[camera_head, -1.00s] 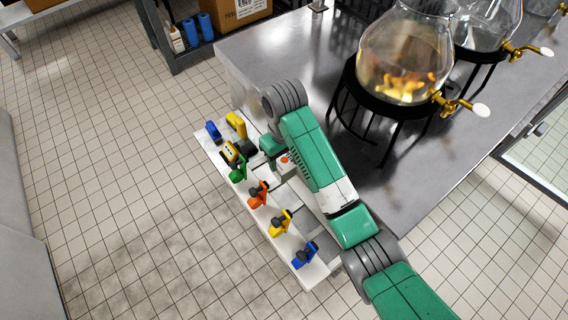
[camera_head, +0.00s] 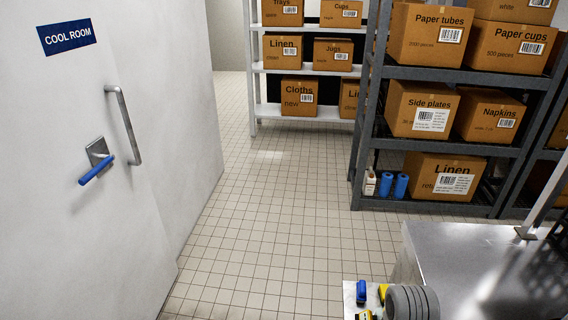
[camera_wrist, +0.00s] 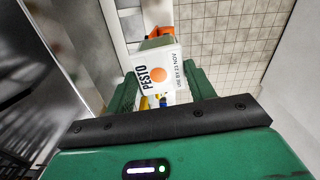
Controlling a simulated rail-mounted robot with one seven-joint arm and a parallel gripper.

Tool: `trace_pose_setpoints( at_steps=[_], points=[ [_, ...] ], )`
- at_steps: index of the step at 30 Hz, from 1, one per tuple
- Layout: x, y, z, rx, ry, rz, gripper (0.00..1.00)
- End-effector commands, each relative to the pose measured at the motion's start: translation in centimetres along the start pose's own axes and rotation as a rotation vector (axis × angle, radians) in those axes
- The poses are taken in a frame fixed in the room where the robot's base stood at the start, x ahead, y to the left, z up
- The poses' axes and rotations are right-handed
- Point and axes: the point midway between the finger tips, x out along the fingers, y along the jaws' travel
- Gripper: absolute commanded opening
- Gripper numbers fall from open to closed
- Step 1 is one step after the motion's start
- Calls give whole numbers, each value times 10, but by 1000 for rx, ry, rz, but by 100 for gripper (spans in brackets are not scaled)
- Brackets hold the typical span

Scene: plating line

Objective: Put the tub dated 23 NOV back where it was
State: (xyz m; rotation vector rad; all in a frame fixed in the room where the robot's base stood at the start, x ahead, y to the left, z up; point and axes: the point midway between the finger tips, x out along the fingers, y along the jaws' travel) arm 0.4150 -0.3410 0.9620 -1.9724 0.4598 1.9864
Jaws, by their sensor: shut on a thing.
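A white tub (camera_wrist: 157,70) marked PESTO, with an orange dot, is in the wrist view. Its small print looks like USE BY 23 NOV. The green fingers of my gripper (camera_wrist: 162,86) stand on both sides of the tub and are shut on it. The tub and my gripper are out of the head view, where only a grey part of my arm shows at the bottom edge. The cool room door (camera_head: 75,200), with a blue sign (camera_head: 67,37), a grey pull handle (camera_head: 125,125) and a blue lever (camera_head: 96,170), looks closed at the left.
A grey rack (camera_head: 437,147) of labelled boxes stands at the back right, a white rack (camera_head: 305,112) farther back. A steel counter (camera_head: 465,255) is at lower right. A white board (camera_head: 349,295) with coloured tools is at the bottom. The tiled floor (camera_head: 270,220) between door and racks is clear.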

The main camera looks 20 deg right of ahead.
Motion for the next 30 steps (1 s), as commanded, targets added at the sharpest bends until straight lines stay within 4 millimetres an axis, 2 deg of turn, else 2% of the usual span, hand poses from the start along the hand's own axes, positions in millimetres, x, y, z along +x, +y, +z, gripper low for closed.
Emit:
trace_pose_setpoints(
  at_steps=[1,3,8,12,15,18,21,24,30],
  points=[
    [-35,-25,0,-36,-1,2,7],
    [-57,-60,1,-79,-1,4,7],
    [-106,-140,13,-181,-1,7,7],
    [-149,-208,34,-272,2,5,7],
    [-176,-251,53,-332,3,1,7],
    [-197,-286,72,-383,4,-4,7],
    [-210,-309,87,-417,5,-8,7],
    [-216,-323,96,-438,7,-11,7],
    [-214,-328,100,-446,6,-11,7]
  ],
)
